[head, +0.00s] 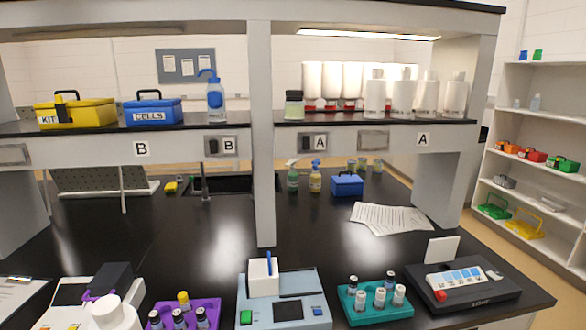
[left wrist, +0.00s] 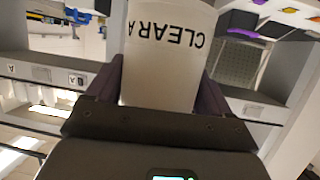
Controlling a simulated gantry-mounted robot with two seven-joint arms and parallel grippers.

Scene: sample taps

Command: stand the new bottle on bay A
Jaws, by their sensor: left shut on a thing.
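The new bottle (left wrist: 168,55) is white and reads "CLEAR A" upside down in the left wrist view. My left gripper (left wrist: 160,95) is shut on it, with a dark finger on each side. In the head view a white bottle top (head: 115,315) shows at the lower left edge, above the bench front; most of it is cut off. Bay A (head: 370,140) is the right half of the raised shelf, with two A labels. Several white bottles (head: 402,97) and a dark-capped jar (head: 294,105) stand on it. My right gripper is not in view.
Bay B (head: 180,147) holds a yellow kit box (head: 75,113), a blue cells box (head: 153,112) and a wash bottle (head: 215,98). A post (head: 262,130) divides the bays. A purple rack (head: 185,318), instrument (head: 285,300) and teal rack (head: 370,305) line the bench front.

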